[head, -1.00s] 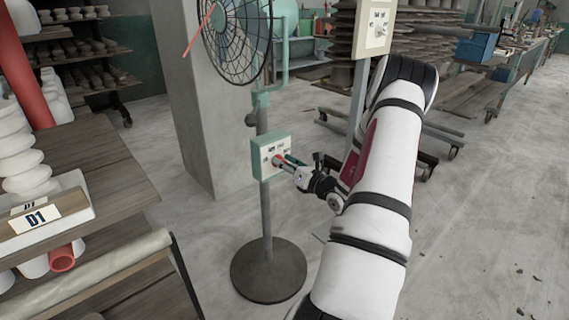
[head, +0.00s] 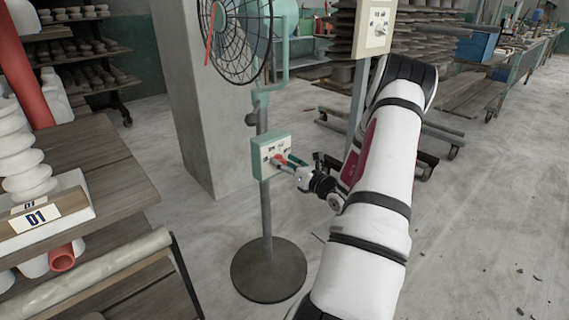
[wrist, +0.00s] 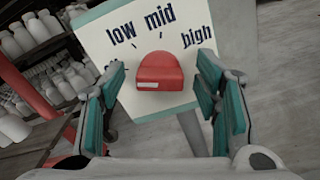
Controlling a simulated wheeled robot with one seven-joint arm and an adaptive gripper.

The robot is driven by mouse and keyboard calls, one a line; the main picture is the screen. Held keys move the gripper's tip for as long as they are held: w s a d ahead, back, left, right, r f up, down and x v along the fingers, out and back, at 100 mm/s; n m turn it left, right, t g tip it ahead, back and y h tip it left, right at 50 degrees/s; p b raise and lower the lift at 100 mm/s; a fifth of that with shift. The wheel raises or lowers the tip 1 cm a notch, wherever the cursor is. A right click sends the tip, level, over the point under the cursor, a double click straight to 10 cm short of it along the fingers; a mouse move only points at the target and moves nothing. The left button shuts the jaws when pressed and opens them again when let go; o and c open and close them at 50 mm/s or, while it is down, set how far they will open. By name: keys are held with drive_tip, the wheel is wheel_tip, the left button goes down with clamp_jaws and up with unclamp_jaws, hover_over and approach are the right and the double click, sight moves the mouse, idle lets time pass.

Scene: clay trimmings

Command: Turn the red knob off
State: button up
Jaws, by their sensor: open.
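The red knob (wrist: 160,70) sits on the pale front of a green-edged control box (head: 262,165) on the fan's pole. In the wrist view the labels low, mid and high arc above and right of the knob. A white mark shows at the lower left of its near face. My gripper (wrist: 161,85) is open, with one green-padded finger on each side of the knob and gaps between pads and knob. In the head view my gripper (head: 292,163) reaches the box from the right. The fan (head: 236,40) has a red strip on its cage.
A concrete pillar (head: 195,100) is behind the fan. A second panel (head: 378,28) stands on a post behind my arm. The floor at right is mostly clear.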

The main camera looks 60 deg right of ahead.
drive_tip(key=v, duration=1.2)
idle(0.3)
